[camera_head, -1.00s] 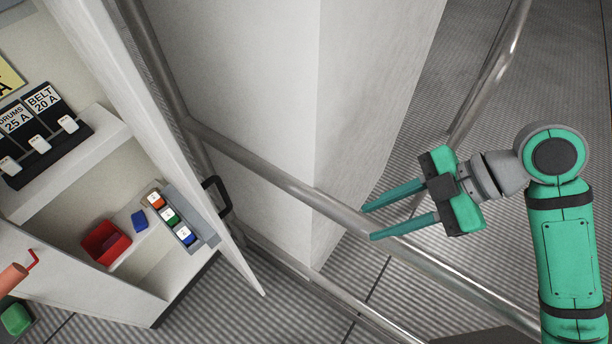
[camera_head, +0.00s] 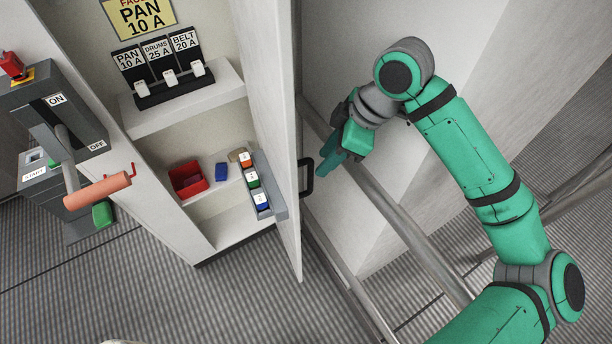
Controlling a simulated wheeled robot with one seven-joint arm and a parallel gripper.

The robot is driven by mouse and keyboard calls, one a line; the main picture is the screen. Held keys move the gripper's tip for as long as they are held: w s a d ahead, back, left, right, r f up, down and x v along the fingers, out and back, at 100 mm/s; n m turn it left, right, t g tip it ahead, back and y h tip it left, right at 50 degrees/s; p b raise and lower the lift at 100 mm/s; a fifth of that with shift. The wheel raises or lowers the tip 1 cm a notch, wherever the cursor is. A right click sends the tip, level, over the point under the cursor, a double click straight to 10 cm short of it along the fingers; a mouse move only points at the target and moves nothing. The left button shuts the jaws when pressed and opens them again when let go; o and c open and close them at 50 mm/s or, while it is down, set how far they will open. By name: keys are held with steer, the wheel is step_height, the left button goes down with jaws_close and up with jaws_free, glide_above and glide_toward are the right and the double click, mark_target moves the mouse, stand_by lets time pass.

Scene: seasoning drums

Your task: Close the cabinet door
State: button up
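The cabinet (camera_head: 141,129) stands at the left of the head view with its inside showing. Its white door (camera_head: 269,95) is hinged on the right side and stands open, seen nearly edge-on. A black handle (camera_head: 308,178) sits on the door's outer face. My gripper (camera_head: 325,166) is just right of the door, beside the handle, with its green fingers pointing down and left. One finger largely covers the other, so their opening is unclear. I cannot tell whether they touch the handle.
Metal rails (camera_head: 408,232) run right of the door, close to my arm. A lever with an orange grip (camera_head: 97,191) sticks out from a switch box at left. Inside are breakers (camera_head: 171,77), a red bin (camera_head: 188,179) and a fuse rack on the door. Ribbed floor lies below.

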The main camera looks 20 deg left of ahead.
mark_target(310, 178)
steer(key=x, duration=0.9)
steer(key=shift+a+f, duration=0.15)
steer(key=shift+f, duration=0.25)
jaws_close()
